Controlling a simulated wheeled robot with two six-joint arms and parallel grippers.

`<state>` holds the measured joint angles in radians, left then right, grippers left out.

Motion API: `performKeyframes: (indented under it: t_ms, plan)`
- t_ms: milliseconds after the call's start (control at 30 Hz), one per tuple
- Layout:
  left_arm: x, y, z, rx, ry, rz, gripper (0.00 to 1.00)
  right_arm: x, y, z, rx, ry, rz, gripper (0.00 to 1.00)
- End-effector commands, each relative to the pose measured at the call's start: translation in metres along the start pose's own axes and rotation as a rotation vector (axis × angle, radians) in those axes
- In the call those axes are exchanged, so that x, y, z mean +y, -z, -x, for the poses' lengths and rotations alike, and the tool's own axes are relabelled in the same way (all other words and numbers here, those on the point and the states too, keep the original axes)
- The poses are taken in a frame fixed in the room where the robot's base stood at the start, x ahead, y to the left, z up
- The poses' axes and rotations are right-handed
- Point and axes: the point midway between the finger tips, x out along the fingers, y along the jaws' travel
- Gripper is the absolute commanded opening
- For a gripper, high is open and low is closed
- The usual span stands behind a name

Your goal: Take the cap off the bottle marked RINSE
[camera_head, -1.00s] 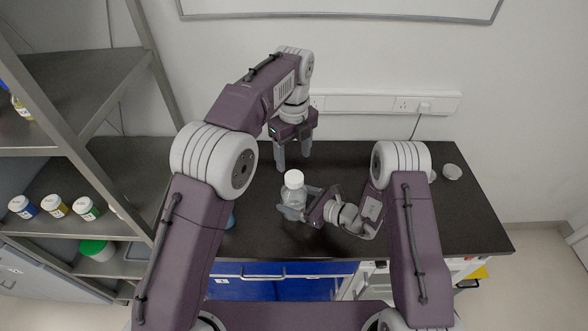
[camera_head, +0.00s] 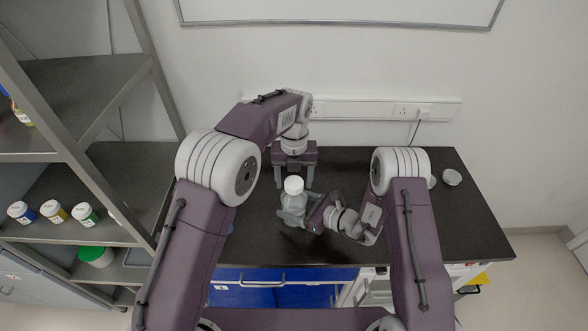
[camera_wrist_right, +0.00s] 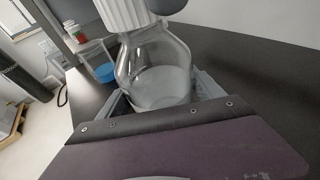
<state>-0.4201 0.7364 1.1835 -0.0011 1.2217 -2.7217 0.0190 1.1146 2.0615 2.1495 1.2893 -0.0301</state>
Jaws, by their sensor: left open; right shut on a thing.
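A clear bottle (camera_head: 294,209) with a white cap (camera_head: 293,185) stands upright over the dark bench. No RINSE marking can be read on it. My right gripper (camera_head: 297,212) is shut around the bottle's body from the right. In the right wrist view, its fingers flank the clear bottle (camera_wrist_right: 155,75), and the ribbed white cap (camera_wrist_right: 122,13) is still on top, cut off by the frame. My left gripper (camera_head: 294,180) is open and points down just behind the cap, one finger to each side. Whether the fingers touch the cap cannot be told.
A metal shelf rack (camera_head: 75,140) with several small capped jars stands at the left.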

Motion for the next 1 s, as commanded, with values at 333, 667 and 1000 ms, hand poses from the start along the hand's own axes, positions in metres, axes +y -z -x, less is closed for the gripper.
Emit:
performKeyframes:
  t_ms: [333,667,1000]
  plan:
    - [0.0001,0.0001,-0.0055,0.0,0.0,0.001,0.6,-0.0005,-0.0016,0.0,-0.004,0.001,0.002,0.0]
    - [0.0001,0.0002,-0.0053,0.0,0.0,0.008,0.0,-0.0005,-0.0016,0.0,-0.004,0.001,0.002,0.0]
    - [-0.0006,0.0,-0.0047,0.0,0.0,0.856,0.0,-0.0004,-0.0016,0.0,-0.004,0.001,0.002,0.0]
